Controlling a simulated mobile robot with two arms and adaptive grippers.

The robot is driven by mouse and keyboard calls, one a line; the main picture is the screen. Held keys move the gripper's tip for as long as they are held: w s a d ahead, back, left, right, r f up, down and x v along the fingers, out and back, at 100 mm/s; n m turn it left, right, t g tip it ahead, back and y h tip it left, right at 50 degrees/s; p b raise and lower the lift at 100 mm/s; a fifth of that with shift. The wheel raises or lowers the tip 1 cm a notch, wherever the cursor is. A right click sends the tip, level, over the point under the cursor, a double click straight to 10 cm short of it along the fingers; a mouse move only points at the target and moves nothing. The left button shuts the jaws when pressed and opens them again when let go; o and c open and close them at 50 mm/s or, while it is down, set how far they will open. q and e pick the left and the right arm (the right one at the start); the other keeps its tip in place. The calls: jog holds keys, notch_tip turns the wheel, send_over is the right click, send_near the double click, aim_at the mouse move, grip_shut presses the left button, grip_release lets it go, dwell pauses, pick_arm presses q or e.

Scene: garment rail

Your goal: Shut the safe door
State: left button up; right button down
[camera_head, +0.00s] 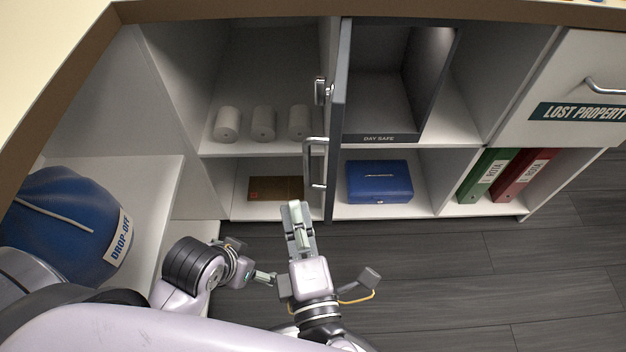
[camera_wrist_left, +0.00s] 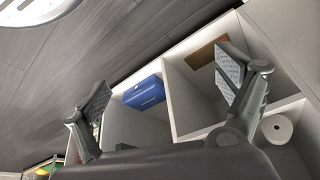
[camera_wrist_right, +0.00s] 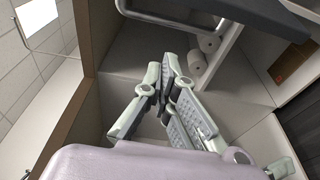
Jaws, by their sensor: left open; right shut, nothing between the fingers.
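The safe door (camera_head: 337,120) is a dark grey panel, swung open and seen nearly edge-on in the head view. It carries a long metal handle (camera_head: 314,163) and a smaller fitting (camera_head: 320,91) above it. The safe (camera_head: 383,139), labelled DAY SAFE, stands open to its right and looks empty. My right gripper (camera_head: 296,208) is shut and empty, below and left of the handle, apart from it. In the right wrist view its fingers (camera_wrist_right: 165,85) are together. My left gripper (camera_wrist_left: 163,85) is open and empty in the left wrist view; in the head view it is low, left of the right gripper.
Paper rolls (camera_head: 263,124) stand on the shelf left of the door, a brown box (camera_head: 275,188) below. A blue box (camera_head: 379,181) and two binders (camera_head: 487,175) sit under and right of the safe. A blue DROP-OFF bag (camera_head: 65,220) is at left. Floor at right is clear.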

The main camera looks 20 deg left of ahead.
aim_at(307, 166)
pick_arm(q)
jog(key=shift+s+a+r+g+p, duration=0.15)
jog(key=shift+s+r+g+p, duration=0.15)
jog(key=shift+s+p, duration=0.15)
pick_arm(e)
jog(key=w, duration=0.3)
jog(key=w+d, duration=0.1)
jog(key=w, duration=0.1)
jog(key=shift+w+d, duration=0.15)
jog(key=shift+w, duration=0.25)
pick_arm(q)
jog(key=shift+r, duration=0.2)
pick_arm(e)
jog(key=shift+d, duration=0.15)
